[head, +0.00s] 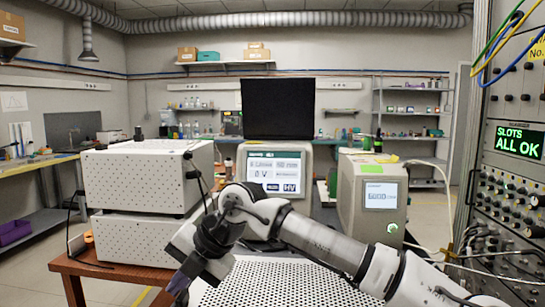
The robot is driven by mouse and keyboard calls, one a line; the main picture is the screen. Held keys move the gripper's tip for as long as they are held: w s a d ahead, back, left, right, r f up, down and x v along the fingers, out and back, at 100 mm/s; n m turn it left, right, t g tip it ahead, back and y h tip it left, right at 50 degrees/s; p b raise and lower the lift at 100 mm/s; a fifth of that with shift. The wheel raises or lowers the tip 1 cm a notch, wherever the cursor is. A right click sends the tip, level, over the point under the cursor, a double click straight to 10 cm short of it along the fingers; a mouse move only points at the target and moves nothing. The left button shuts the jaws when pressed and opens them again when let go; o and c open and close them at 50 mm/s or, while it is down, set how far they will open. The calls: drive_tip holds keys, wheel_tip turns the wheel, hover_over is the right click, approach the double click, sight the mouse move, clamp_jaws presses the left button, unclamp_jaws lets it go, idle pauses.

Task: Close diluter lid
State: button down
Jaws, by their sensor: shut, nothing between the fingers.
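A white instrument (275,172) with a lit screen stands at the middle of the bench. A flat black panel (278,108) rises upright directly above and behind its top, and looks like a raised lid. I cannot tell for certain which device is the diluter. My gripper (180,284) hangs low at the left, pointing down over the front left of the bench. It is shut and empty, well below and left of the black panel, and touches nothing that I can see. My arm crosses in front of the instrument's lower part.
Two stacked white boxes (140,205) stand at the left, close behind my gripper. A grey instrument (372,200) with a small screen stands right of centre. A perforated white bench top (290,285) lies below my arm. A rack with cables (510,150) stands at the far right.

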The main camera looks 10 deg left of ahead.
wheel_tip(320, 180, up, 14)
drive_tip(key=p, duration=0.1)
drive_tip(key=shift+f+p, duration=0.25)
drive_tip(key=shift+p, duration=0.15)
drive_tip(key=shift+s, duration=0.1)
